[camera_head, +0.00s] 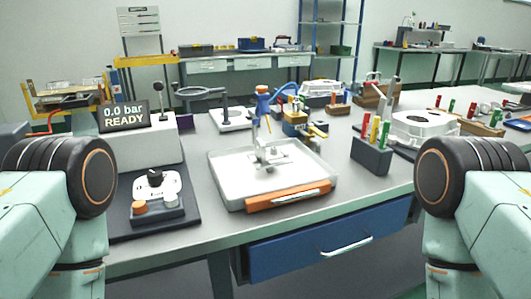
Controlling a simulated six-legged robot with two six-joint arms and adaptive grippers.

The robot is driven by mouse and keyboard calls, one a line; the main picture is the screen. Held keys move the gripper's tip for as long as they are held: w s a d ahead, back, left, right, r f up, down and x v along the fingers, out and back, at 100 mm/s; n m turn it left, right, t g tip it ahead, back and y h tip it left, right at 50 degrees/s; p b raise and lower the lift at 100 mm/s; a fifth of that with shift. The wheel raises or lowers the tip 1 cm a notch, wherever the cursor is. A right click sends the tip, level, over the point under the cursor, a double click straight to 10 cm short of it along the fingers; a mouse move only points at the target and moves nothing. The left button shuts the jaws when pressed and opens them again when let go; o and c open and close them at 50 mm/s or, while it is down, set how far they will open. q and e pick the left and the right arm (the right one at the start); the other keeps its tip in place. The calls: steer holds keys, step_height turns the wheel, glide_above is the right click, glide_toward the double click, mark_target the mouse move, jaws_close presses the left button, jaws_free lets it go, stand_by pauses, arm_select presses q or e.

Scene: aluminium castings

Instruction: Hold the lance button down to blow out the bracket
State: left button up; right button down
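A grey metal bracket (272,155) stands in a shallow white tray (228,181) on the middle of the bench. A lance with an orange body (263,92) and a blue hose is above the bracket, pointing down; its exact fit is too small to tell. On the left, a dark mat holds a control box (150,214) with an orange button (140,207) and a grey knob (170,199). Behind these is a white plate with a black knob (155,177). I cannot tell which is the lance button. A display (125,115) reads "0.0 bar READY". Only my arm links show; both grippers are out of view.
A dark holder (371,157) with coloured handles and a white round casting (425,128) stand at the right. A ring stand (205,92) is behind. Bare bench shows between mat and tray.

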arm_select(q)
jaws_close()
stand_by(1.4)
